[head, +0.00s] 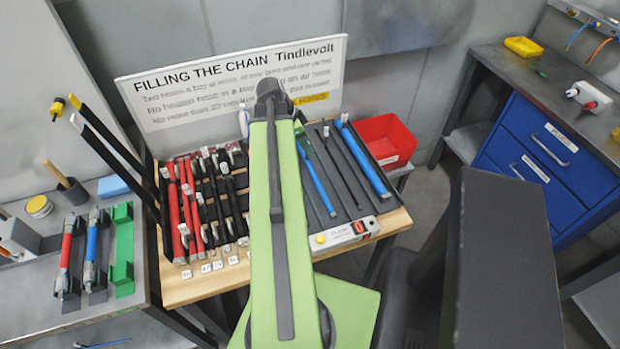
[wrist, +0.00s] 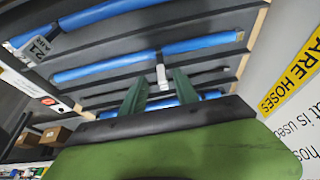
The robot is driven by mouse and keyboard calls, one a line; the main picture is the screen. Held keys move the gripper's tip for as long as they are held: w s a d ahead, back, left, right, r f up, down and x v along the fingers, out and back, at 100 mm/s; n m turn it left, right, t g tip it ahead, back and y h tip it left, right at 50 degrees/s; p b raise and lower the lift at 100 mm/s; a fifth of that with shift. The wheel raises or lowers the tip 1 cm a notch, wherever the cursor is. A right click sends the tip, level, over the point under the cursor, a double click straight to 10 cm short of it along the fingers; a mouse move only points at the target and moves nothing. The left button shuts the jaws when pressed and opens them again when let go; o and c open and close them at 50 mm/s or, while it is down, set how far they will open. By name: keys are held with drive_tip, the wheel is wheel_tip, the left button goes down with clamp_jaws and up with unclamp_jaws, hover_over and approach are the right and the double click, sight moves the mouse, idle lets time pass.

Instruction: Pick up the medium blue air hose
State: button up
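Blue air hoses lie in the dark slotted rack (head: 345,198). In the head view a thicker blue hose (head: 364,162) lies at the right and a thinner one (head: 316,180) left of it, close to my arm. In the wrist view one blue hose (wrist: 100,18) crosses the top, another (wrist: 110,70) crosses the middle, and a third (wrist: 210,96) is partly hidden behind my fingers. I cannot tell for sure which is the medium one. My gripper (wrist: 160,76) is open, its green fingers apart, with a white fitting showing between the tips.
Red and black hoses (head: 187,205) fill the rack's left part. A sign (head: 240,75) stands behind it. A red bin (head: 384,140) is at the right. A grey bench (head: 90,330) stands left, and a blue drawer cabinet (head: 545,150) stands right.

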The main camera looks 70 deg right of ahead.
drive_tip(key=shift+s+d+f, duration=0.1)
drive_tip(key=shift+d+f, duration=0.05)
drive_tip(key=shift+f, duration=0.45)
drive_tip(key=shift+r, duration=0.1)
drive_tip(key=b+x, duration=0.5)
drive_tip(key=shift+w+d+f, duration=0.1)
drive_tip(key=shift+w+f, duration=0.1)
drive_tip(key=shift+f, duration=0.05)
drive_tip(key=shift+r, duration=0.15)
drive_tip(key=shift+c, duration=0.2)
clamp_jaws()
